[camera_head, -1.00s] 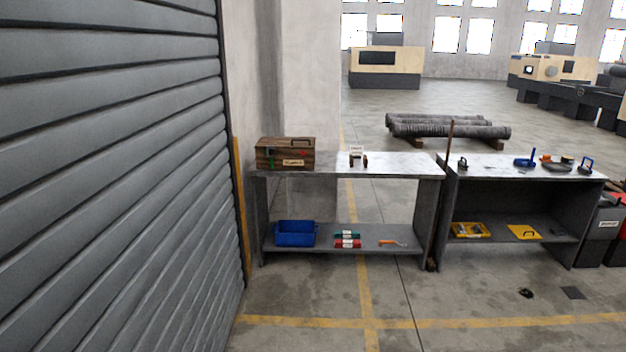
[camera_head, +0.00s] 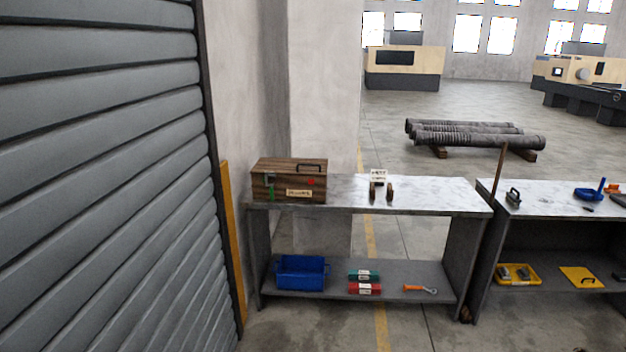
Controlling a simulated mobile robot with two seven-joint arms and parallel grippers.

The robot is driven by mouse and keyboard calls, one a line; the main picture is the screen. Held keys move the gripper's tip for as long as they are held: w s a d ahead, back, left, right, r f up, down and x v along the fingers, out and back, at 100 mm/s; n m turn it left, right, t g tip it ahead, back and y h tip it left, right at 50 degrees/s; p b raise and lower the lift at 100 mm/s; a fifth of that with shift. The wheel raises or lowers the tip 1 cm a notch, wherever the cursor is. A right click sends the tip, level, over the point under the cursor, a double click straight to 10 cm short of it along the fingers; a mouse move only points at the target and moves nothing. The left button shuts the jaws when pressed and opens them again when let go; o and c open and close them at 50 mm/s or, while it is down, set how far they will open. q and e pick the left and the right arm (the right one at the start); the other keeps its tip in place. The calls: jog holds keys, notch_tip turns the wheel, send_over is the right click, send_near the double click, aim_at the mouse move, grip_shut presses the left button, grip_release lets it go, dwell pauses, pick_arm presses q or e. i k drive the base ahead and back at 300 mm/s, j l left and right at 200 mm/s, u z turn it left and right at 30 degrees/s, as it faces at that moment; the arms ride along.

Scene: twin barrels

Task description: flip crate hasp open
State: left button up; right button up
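The wooden crate (camera_head: 289,182) stands on the left end of a grey workbench (camera_head: 340,188), against the wall. It has a dark handle on its lid and a pale label on its front. A green fitting (camera_head: 270,187), which looks like the hasp, sits at the left of the crate's front. A small red spot shows at the right of the front. The lid looks closed; the hasp's exact position is too small to tell. Neither of my grippers is in view.
A small stand with a white sign (camera_head: 378,184) is on the bench right of the crate. A blue bin (camera_head: 301,272) and small tools lie on the lower shelf. A shutter (camera_head: 100,180) runs along the left. A second bench (camera_head: 560,207) stands right. The floor before the benches looks clear.

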aim_at(271, 189)
jog(key=i+u, duration=0.2)
jog(key=i, duration=0.35)
jog(key=i+l+u, duration=0.25)
jog(key=i, duration=1.5)
jog(key=i+l+u, duration=0.1)
jog(key=i, duration=1.05)
